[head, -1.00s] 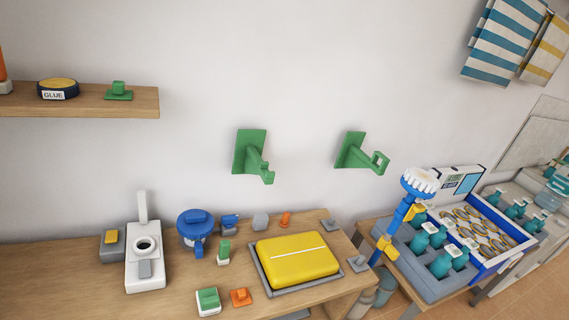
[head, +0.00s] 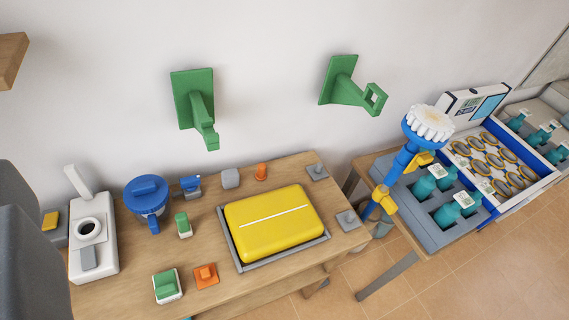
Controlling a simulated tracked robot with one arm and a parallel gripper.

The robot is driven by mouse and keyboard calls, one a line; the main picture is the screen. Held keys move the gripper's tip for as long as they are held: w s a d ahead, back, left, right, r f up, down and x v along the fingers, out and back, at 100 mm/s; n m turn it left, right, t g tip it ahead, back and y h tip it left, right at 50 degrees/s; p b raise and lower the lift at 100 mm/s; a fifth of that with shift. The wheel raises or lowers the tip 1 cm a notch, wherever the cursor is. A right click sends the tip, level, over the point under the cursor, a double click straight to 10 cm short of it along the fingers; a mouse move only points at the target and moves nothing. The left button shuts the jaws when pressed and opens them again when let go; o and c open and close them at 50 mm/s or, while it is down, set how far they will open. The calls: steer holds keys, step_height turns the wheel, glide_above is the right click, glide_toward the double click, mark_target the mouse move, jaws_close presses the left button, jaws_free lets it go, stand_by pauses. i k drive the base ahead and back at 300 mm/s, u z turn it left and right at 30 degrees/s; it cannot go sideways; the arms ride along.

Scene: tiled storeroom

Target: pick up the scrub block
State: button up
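No label marks the scrub block, so I cannot say for sure which thing it is. A small block with a white base and green top (head: 168,286) lies at the front of the wooden table. A smaller upright green-and-white piece (head: 183,225) stands behind it. An orange block with a raised knob (head: 206,275) lies just right of the front green one. A large yellow block (head: 272,222) sits in a grey tray (head: 281,261). My gripper's fingers do not show. A large grey shape at the left edge seems to be part of me.
The wooden table also bears a white device (head: 93,250), a blue round container (head: 146,195), a grey cube (head: 230,178) and grey pads. Green wall hooks (head: 195,100) (head: 345,85) jut out above.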

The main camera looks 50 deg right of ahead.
mark_target(230, 177)
steer(key=z, duration=1.05)
steer(key=i, duration=1)
